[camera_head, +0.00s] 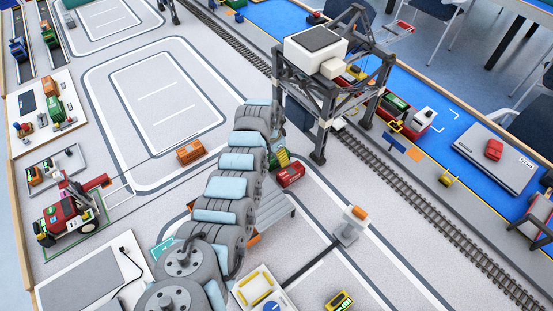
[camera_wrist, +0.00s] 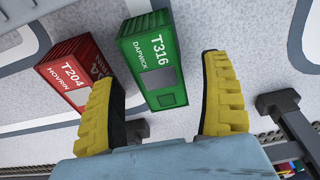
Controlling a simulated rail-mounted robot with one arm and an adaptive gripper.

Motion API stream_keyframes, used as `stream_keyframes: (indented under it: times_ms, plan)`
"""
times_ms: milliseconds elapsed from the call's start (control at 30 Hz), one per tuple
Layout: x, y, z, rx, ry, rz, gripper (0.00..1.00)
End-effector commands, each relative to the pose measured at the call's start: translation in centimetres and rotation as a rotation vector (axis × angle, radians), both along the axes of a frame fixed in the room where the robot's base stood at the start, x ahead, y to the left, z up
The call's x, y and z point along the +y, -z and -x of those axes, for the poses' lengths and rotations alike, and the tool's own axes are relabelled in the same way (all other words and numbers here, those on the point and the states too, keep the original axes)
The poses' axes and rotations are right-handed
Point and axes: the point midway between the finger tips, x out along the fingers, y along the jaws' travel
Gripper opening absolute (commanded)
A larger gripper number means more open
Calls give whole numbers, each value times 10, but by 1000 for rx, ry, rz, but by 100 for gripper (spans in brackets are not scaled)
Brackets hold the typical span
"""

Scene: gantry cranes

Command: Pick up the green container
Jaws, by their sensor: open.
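The green container (camera_wrist: 158,85), marked T316 DAPWICK, lies in the middle of the wrist view. My gripper (camera_wrist: 160,75) is open and empty, with its yellow fingers spread at the left and right of the green container in that picture. I cannot tell how far above it they are. A red container (camera_wrist: 68,72), marked T204, lies just left of the green one, partly covered by the left finger. In the head view, the green container (camera_head: 282,157) shows just beyond my arm, partly hidden, beside the red one (camera_head: 291,174). My gripper is mostly hidden there by my arm.
A dark gantry crane (camera_head: 325,80) stands close behind the containers, with its legs by the rail track (camera_head: 400,190). An orange container (camera_head: 190,151) lies to the left on the grey mat. A small post with an orange top (camera_head: 352,222) stands at the right.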

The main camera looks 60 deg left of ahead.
Motion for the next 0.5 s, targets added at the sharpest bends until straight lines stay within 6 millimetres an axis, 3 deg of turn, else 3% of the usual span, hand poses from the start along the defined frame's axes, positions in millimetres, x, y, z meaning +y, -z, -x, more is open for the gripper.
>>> stream_keyframes:
  times_ms: [200,500]
  plan:
    - [-1,15,-2,1,1,3,79]
    - [0,19,-3,1,1,1,79]
